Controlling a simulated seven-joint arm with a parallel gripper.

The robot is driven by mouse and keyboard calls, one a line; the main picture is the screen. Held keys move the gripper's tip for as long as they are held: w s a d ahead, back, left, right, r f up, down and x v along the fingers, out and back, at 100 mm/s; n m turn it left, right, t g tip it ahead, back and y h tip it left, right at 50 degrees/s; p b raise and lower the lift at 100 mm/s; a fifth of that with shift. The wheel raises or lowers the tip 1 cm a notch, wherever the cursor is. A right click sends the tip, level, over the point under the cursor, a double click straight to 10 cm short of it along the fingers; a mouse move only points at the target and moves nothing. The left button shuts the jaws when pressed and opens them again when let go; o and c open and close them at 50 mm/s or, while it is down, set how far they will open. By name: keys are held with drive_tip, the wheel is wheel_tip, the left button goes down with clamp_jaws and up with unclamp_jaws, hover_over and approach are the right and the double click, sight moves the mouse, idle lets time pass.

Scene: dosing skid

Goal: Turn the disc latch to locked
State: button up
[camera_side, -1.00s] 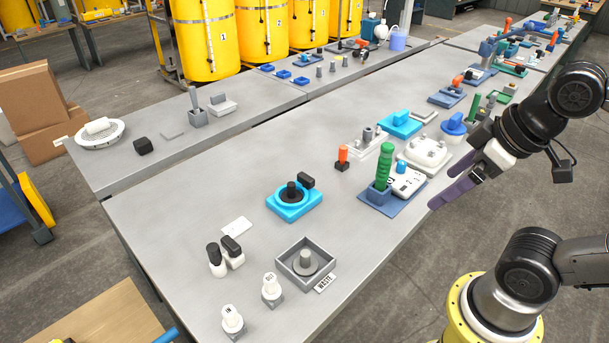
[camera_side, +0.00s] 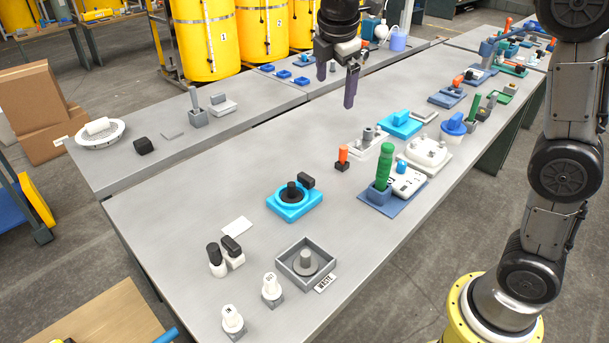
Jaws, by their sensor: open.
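My gripper (camera_side: 336,87) hangs pointing down above the far part of the main bench, its two dark purple fingers apart with nothing between them. No label marks the disc latch. One likely match is the light blue base with a black round disc and knob (camera_side: 292,194), with a black block at its back right. It sits on the bench nearer the camera, below my gripper in the picture and clear of it. Another blue unit with a raised blue handle (camera_side: 402,122) stands farther right. I cannot read a locked mark on either.
A green upright handle (camera_side: 384,165) on a blue plate and an orange-topped peg (camera_side: 343,155) stand to the right. A grey waste tray (camera_side: 307,262), white bottles (camera_side: 271,289) and a white card (camera_side: 237,226) are nearer. Bare bench lies left of the black-disc unit.

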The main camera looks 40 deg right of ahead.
drive_tip(key=w+a+f+n+g, duration=0.1)
drive_tip(key=w+a+f+n, duration=0.1)
drive_tip(key=w+f, duration=0.65)
drive_tip(key=g+h, duration=0.1)
drive_tip(key=g, duration=0.1)
approach(305, 176)
drive_tip(key=x, duration=0.9)
drive_tip(key=shift+s+f, duration=0.1)
drive_tip(key=shift+c, duration=0.3)
drive_tip(key=c, duration=1.3)
